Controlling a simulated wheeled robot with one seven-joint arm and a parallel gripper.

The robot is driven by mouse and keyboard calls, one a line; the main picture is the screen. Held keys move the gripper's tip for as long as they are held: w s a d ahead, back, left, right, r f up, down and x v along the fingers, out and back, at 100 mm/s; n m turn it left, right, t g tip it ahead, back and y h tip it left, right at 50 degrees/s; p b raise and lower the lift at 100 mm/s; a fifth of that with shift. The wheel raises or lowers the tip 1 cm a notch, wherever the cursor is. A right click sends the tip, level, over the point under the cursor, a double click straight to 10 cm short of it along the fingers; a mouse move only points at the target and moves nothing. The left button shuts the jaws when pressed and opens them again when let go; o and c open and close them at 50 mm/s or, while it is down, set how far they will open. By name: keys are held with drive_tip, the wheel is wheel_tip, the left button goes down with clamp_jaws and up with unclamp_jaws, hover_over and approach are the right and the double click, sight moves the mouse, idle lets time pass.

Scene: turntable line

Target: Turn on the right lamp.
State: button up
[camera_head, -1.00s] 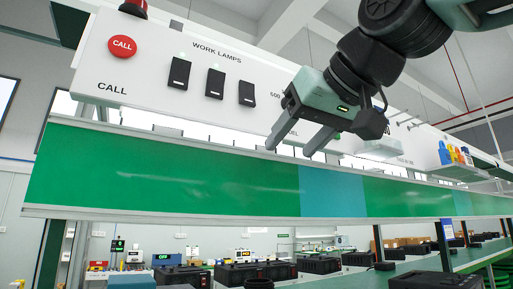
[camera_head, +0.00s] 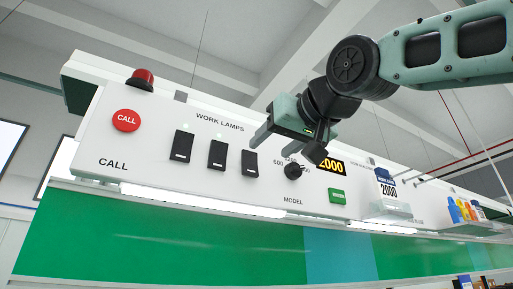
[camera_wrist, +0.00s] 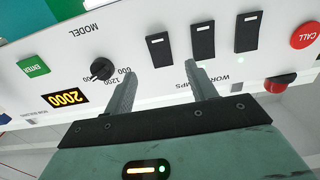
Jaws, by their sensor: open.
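Three black rocker switches sit under the WORK LAMPS label on the white panel. The right switch (camera_head: 249,163) is nearest the black knob; it also shows in the wrist view (camera_wrist: 158,50), where the panel appears upside down. The middle switch (camera_head: 217,154) and left switch (camera_head: 183,146) stand beside it, each with a white mark at its lower end. My gripper (camera_head: 262,122) is open and empty, above the right switch in the head view. In the wrist view its fingertips (camera_wrist: 159,72) lie either side of the right switch's upper end, seemingly apart from the panel.
A red CALL button (camera_head: 126,120) and a red beacon (camera_head: 140,79) are at the panel's left. A black knob (camera_head: 293,171), a 2000 display (camera_head: 330,167) and a green button (camera_head: 337,196) are to the right. A lit tube (camera_head: 200,201) runs below.

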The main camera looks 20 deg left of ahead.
sight(251, 163)
drive_tip(key=p+x, duration=0.3)
drive_tip(key=x, duration=0.4)
drive_tip(key=shift+w+a, duration=0.1)
drive_tip(key=shift+a, duration=0.05)
